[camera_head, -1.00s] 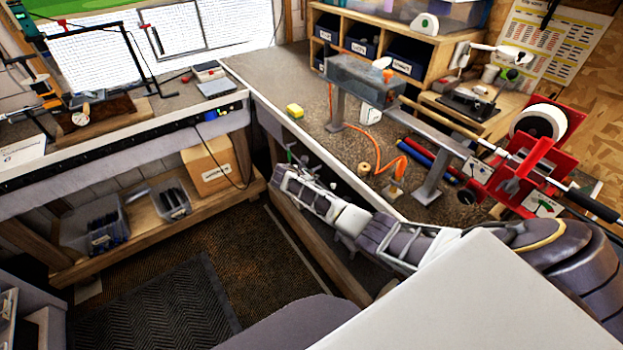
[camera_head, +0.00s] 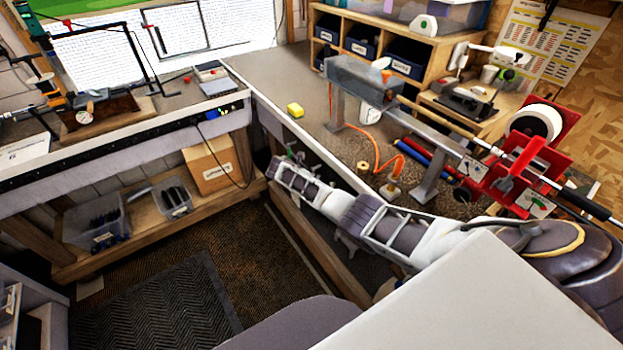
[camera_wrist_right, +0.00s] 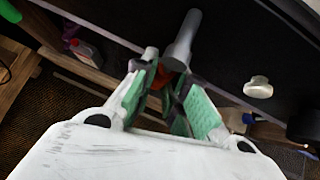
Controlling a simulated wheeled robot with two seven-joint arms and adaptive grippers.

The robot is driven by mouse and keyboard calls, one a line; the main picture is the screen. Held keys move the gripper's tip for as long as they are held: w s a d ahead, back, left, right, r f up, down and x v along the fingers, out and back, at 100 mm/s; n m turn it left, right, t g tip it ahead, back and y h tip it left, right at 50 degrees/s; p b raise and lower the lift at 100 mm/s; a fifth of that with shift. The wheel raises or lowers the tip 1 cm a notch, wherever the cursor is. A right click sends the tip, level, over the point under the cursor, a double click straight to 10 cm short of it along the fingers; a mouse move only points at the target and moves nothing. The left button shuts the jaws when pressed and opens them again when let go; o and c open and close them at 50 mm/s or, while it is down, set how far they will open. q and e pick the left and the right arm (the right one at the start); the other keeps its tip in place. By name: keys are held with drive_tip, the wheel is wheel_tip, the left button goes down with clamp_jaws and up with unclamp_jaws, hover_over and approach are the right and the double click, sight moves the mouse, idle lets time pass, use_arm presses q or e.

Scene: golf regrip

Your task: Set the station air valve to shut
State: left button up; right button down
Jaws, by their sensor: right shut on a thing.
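My right gripper (camera_wrist_right: 165,88) has green finger pads and is shut on a small red handle (camera_wrist_right: 160,76) under the dark bench edge. A grey cylinder (camera_wrist_right: 183,40) stands right beside the handle; I take these as the air valve. The fingers hide most of the handle, so its setting cannot be read. In the head view the right gripper (camera_head: 290,160) is at the front edge of the right-hand bench (camera_head: 285,82), and the valve is hidden there. My left gripper is in neither view.
A white knob (camera_wrist_right: 258,87) sits to the right of the gripper. A cardboard box (camera_head: 212,165) is on the lower shelf. The floor mat (camera_head: 165,310) is clear.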

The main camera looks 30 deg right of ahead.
drive_tip(key=shift+a+f, duration=0.1)
drive_tip(key=c, duration=1.4)
unclamp_jaws()
drive_tip(key=shift+c, duration=0.2)
drive_tip(key=v, duration=1.2)
